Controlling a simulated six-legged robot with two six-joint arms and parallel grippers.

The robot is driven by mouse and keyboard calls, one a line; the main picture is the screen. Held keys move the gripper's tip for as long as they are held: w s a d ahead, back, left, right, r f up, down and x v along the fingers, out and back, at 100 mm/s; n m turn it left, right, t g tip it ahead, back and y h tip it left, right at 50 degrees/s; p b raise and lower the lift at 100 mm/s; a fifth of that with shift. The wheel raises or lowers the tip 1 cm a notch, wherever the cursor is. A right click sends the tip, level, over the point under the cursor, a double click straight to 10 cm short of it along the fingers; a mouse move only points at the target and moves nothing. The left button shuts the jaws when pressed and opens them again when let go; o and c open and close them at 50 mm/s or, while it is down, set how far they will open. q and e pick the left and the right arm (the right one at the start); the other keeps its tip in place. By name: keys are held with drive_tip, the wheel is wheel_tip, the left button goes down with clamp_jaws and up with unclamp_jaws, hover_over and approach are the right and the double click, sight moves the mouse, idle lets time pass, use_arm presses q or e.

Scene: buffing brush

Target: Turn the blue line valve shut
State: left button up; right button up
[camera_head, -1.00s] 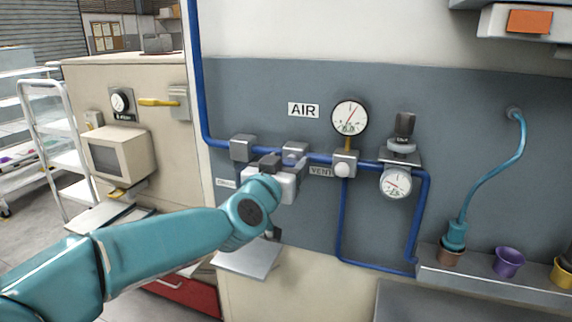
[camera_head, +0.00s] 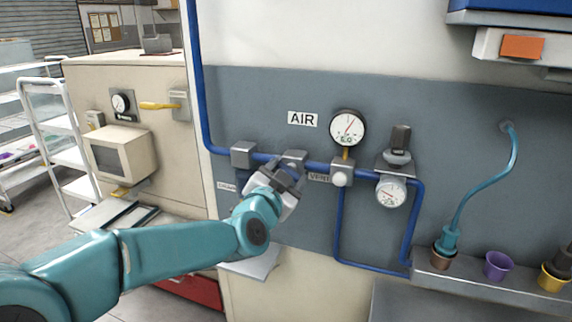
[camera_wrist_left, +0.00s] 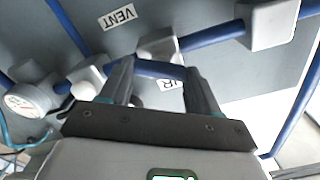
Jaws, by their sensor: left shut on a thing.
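The blue line (camera_head: 215,138) runs down the wall and then right along the grey panel, through grey fittings. The valve body (camera_head: 294,156) is a grey block on this line, below the AIR sign; it also shows in the wrist view (camera_wrist_left: 160,46). My left gripper (camera_head: 286,178) is at the front of this block, tilted. In the wrist view, its two fingers (camera_wrist_left: 160,80) are shut on a short blue bar, which looks like the valve handle (camera_wrist_left: 160,69). The gripper hides most of the handle in the head view. My right gripper is not in view.
A pressure gauge (camera_head: 348,128) and a white-knobbed vent fitting (camera_head: 341,174) stand right of the valve, then a regulator with a gauge (camera_head: 391,192). Another grey block (camera_head: 243,154) is on its left. A shelf with cups (camera_head: 497,266) is at lower right.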

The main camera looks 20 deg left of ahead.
use_arm(q)
drive_tip(key=m+p, duration=0.2)
drive_tip(key=m, duration=0.3)
drive_tip(key=shift+m+p, duration=0.3)
drive_tip(key=shift+f+m+p, duration=0.1)
drive_tip(key=shift+m+p, duration=0.7)
drive_tip(key=shift+m, duration=2.3)
drive_tip(key=o, duration=1.1)
drive_tip(key=shift+c, duration=0.2)
drive_tip(key=shift+w+f, duration=0.1)
